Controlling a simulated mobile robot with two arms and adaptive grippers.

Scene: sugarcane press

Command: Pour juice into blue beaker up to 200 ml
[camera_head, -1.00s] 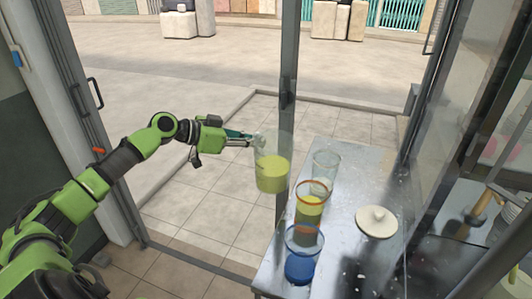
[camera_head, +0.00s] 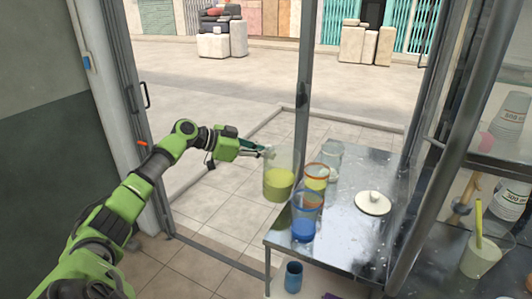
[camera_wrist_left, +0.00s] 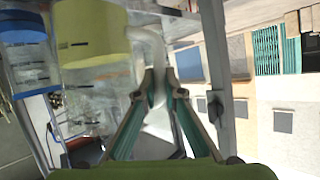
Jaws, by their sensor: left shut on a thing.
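My left gripper (camera_head: 266,152) is shut on the handle of a clear jug (camera_head: 279,163) holding yellow-green juice. The jug hangs roughly upright beside the table's left edge. In the left wrist view the fingers (camera_wrist_left: 157,95) close on the pale handle, and the juice (camera_wrist_left: 92,35) shows at upper left. The blue beaker (camera_head: 305,228) stands on the table, right of and nearer than the jug. Its blue bands also show in the left wrist view (camera_wrist_left: 22,30). I cannot read its level. My right gripper is not in view.
An orange-rimmed beaker (camera_head: 316,172) with yellowish contents and a clear beaker (camera_head: 331,152) stand behind the blue one on the metal table (camera_head: 345,235). A white lid (camera_head: 373,203) lies to their right. A blue cup (camera_head: 293,277) is below the table's front edge. A door post (camera_head: 302,90) rises behind.

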